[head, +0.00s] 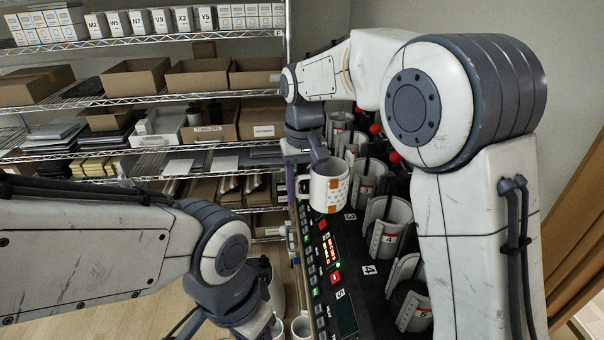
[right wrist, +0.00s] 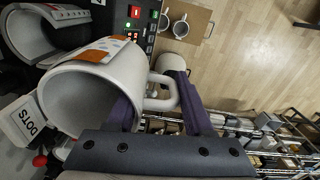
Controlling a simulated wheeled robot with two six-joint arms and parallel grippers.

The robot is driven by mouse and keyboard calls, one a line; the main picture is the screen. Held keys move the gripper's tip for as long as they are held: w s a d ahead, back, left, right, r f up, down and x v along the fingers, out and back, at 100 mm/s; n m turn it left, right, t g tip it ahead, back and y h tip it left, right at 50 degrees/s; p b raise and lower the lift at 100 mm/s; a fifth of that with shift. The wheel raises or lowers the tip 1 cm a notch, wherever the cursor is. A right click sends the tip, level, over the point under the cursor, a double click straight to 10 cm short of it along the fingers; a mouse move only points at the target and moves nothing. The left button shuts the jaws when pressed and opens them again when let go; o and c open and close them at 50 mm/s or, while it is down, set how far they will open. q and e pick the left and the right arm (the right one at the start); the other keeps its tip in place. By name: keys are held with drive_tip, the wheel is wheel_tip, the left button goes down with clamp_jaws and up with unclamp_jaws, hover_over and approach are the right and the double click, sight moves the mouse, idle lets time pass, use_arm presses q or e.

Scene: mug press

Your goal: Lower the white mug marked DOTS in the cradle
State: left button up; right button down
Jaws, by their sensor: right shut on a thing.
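A white mug (head: 328,186) with an orange pattern hangs above the black press bench in the head view. My right gripper (head: 306,178) is shut on its handle. In the right wrist view the mug (right wrist: 95,88) fills the left half, mouth towards the camera, its handle between the purple fingers of the right gripper (right wrist: 160,105). A white block marked DOTS (right wrist: 30,121) is beside the mug there. An open white cradle (head: 369,180) stands just right of the mug in the head view; I cannot tell if they touch. My left gripper is out of frame below the left wrist.
More numbered cradles (head: 388,232) line the bench, with red knobs (head: 375,129) behind. A control panel (head: 328,255) with lit displays runs along the bench's left edge. Wire shelves (head: 150,98) with boxes stand at the left. Loose mugs (head: 301,326) show at the bottom.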

drive_tip(key=shift+w+d, duration=0.1)
drive_tip(key=shift+w, duration=0.1)
drive_tip(key=shift+w+d+b, duration=0.1)
drive_tip(key=shift+d+b, duration=0.3)
drive_tip(key=shift+d, duration=0.6)
drive_tip(key=shift+d+b, duration=0.75)
drive_tip(key=shift+d, duration=2.25)
drive_tip(key=shift+d+b, duration=0.55)
drive_tip(key=shift+d, duration=3.4)
drive_tip(key=shift+w+f+b, duration=0.15)
drive_tip(key=shift+f+b, duration=4.5)
drive_tip(key=shift+f, duration=1.35)
drive_tip(key=shift+c, duration=1)
unclamp_jaws()
